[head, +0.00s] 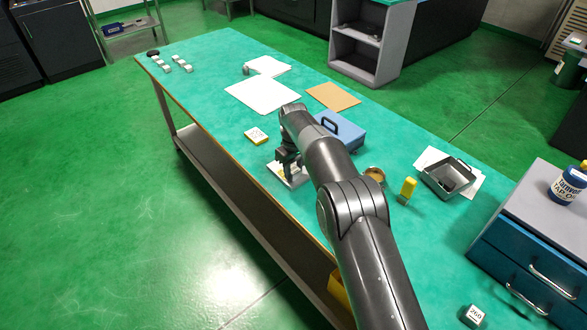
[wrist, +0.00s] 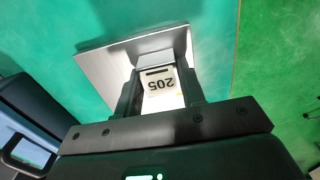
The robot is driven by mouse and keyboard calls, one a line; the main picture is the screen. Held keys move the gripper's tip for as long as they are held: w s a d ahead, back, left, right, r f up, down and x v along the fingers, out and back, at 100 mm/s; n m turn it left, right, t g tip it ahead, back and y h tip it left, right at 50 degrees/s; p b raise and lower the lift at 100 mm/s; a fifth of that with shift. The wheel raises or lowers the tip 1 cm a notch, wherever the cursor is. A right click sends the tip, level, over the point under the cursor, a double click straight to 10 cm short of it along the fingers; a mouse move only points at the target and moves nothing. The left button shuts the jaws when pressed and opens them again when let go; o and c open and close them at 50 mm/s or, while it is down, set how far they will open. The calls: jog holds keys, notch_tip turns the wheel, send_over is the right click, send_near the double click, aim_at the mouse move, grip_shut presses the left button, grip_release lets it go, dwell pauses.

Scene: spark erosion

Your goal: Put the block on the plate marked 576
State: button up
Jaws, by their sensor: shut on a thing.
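My gripper (head: 288,166) is low over the near long edge of the teal table, shut on a block with a white face marked 205 (wrist: 160,88). The number reads upside down in the wrist view, with the fingers at both sides of the block. A bare metal plate (wrist: 108,72) lies under and beyond the block; it also shows in the head view (head: 296,181). I cannot tell whether the block touches the plate. No number 576 is legible in either view. A yellow block with a white marked top (head: 255,135) lies apart, left of my gripper.
A blue case with a handle (head: 343,130) stands just right of my gripper. A yellow upright piece (head: 408,187), a metal tray (head: 447,180) and a cube marked 260 (head: 474,316) are further right. White sheets (head: 262,95) and a brown sheet (head: 333,97) lie behind.

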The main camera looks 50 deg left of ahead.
aim_at(294, 169)
jog(key=o, duration=1.2)
jog(key=shift+o, duration=0.2)
notch_tip(294, 169, up, 12)
jog(key=shift+r, duration=0.15)
